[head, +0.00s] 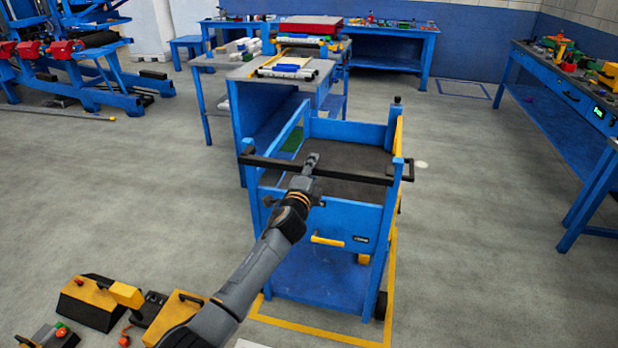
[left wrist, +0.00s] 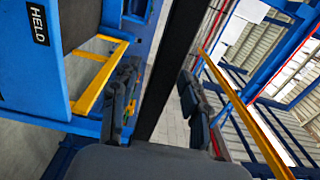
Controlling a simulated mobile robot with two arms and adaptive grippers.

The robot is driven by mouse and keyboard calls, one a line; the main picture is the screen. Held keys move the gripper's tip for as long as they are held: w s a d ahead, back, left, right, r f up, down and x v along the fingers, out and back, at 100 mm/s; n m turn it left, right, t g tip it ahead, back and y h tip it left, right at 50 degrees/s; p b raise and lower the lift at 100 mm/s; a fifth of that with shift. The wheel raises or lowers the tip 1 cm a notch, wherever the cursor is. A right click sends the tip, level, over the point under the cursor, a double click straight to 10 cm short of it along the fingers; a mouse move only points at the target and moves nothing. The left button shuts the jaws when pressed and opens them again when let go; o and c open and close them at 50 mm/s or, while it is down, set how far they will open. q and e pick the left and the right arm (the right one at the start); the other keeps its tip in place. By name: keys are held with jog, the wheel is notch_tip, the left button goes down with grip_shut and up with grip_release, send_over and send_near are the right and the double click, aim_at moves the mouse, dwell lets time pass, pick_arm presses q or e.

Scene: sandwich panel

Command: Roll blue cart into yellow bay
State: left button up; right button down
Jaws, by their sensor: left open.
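The blue cart (head: 345,217) stands upright in the middle of the head view, with a dark top tray and a black handle bar (head: 355,177) across its near end. Yellow floor lines (head: 320,331) of the bay run along the cart's near and right sides; the cart hides the far and left parts. My left gripper (head: 312,163) is open at the handle bar. In the left wrist view the bar (left wrist: 168,65) passes between the two spread fingers; I cannot tell whether they touch it. My right gripper is not in view.
A blue workbench (head: 272,76) stands just behind the cart. Another bench (head: 562,90) is at the right. Yellow and black control boxes (head: 92,301) are at the lower left. The grey floor (head: 480,250) right of the cart is clear.

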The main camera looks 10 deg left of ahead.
pick_arm(q)
jog(key=s, duration=1.1)
jog(key=shift+s+a, duration=0.15)
jog(key=shift+s, duration=0.25)
jog(key=s+a+f+n+g, duration=0.1)
jog(key=s+f+n+g, duration=0.15)
jog(key=f, duration=0.75)
jog(key=s+a+f+n+g, duration=0.1)
jog(key=s+f+g, duration=0.15)
jog(key=f, duration=0.75)
jog(key=s+a+f+n+g, duration=0.15)
jog(key=s+f, duration=0.25)
jog(key=f, duration=0.7)
jog(key=s+a+f+n+g, duration=0.2)
jog(key=s+f+n+g, duration=0.3)
jog(key=s+f, duration=1.25)
jog(key=s+f+n+g, duration=0.1)
jog(key=s+f, duration=0.3)
jog(key=s, duration=0.6)
jog(key=s+a+f+n+g, duration=0.1)
jog(key=s+f+n+g, duration=0.1)
jog(key=s, duration=0.9)
jog(key=s+f+n+g, duration=0.2)
jog(key=s+f, duration=0.5)
jog(key=s, duration=0.4)
jog(key=shift+s+a+n+y, duration=0.25)
jog(key=shift+a+n+y, duration=0.1)
jog(key=shift+n, duration=0.15)
